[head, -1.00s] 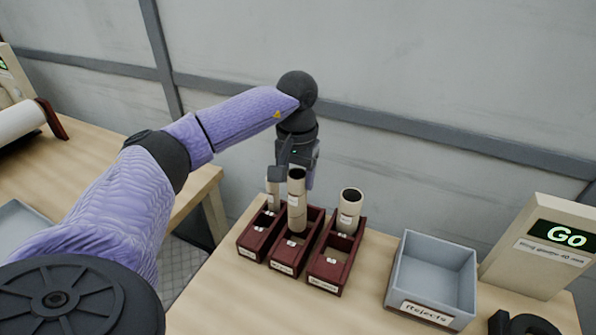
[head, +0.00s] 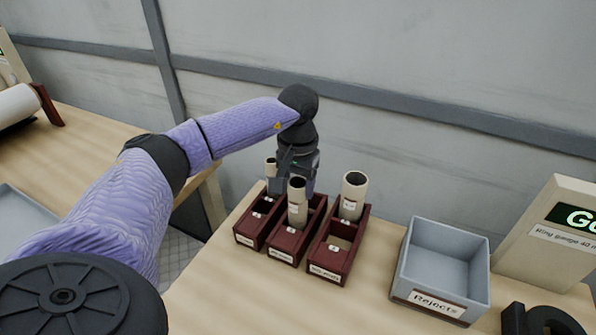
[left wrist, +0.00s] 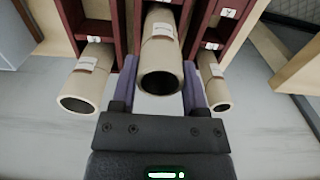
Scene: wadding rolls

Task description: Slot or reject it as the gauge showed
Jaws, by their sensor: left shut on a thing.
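My left gripper (head: 292,187) is shut on a beige wadding roll (head: 298,208) with a pale label. The roll is upright with its lower end in the middle dark red rack (head: 283,244); whether it touches the bottom is hidden. In the left wrist view the held roll (left wrist: 162,55) lies between the purple fingers (left wrist: 160,85). A thin roll (head: 270,168) stands in the left rack (head: 247,239), partly behind the gripper. A wider roll (head: 353,194) stands in the right rack (head: 330,268). The gauge (head: 562,235) display is cut off at "Go". The right gripper is out of view.
A grey-blue rejects bin (head: 440,270) stands right of the racks and looks empty. A black ring (head: 545,322) lies at the lower right. Bare table lies in front of the racks. A grey wall is close behind.

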